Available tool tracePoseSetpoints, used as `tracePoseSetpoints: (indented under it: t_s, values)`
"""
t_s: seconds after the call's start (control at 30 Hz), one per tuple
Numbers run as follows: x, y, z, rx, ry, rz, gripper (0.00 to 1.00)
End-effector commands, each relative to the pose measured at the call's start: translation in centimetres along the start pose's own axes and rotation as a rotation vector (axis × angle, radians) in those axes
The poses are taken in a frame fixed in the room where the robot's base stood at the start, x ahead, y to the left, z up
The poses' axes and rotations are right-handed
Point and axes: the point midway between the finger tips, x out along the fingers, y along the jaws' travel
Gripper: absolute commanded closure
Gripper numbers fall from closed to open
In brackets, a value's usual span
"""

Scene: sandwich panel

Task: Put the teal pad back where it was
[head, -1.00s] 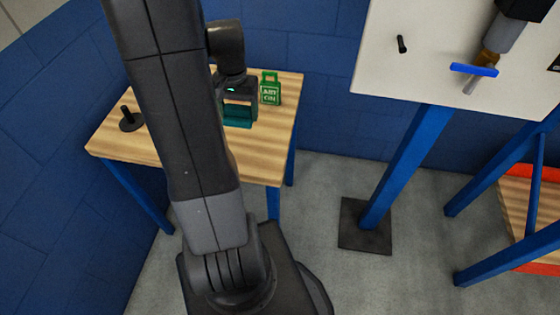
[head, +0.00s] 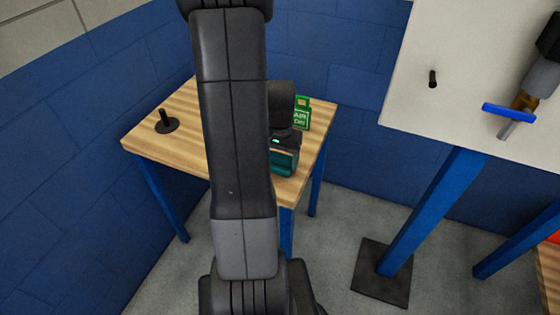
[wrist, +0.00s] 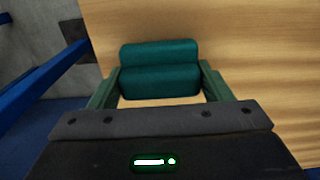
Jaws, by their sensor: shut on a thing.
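The teal pad (wrist: 160,70) is a thick padded block that sits between the two green fingers of my gripper (wrist: 160,92) in the wrist view. My gripper is shut on it. In the head view the pad (head: 284,162) shows below my gripper (head: 284,150), over the right part of the wooden table (head: 185,100). My arm hides part of the pad there. I cannot tell whether the pad touches the table top.
A black post on a round base (head: 166,122) stands on the table's left side. A green sign (head: 301,115) stands at the right, just behind my gripper. A white panel (head: 450,80) on blue legs stands farther right. Blue walls close in behind.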

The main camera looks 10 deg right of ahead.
Motion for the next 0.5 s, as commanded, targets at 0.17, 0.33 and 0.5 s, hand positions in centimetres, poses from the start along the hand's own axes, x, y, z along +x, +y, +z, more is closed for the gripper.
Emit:
tracePoseSetpoints:
  t_s: [0.17,0.33,0.5]
  values:
    - [1.07,0.02,0.04,0.000,0.000,0.000,0.49]
    - [1.02,0.01,0.02,0.000,0.000,0.000,0.49]
    - [1.39,0.01,0.02,0.000,0.000,0.000,0.24]
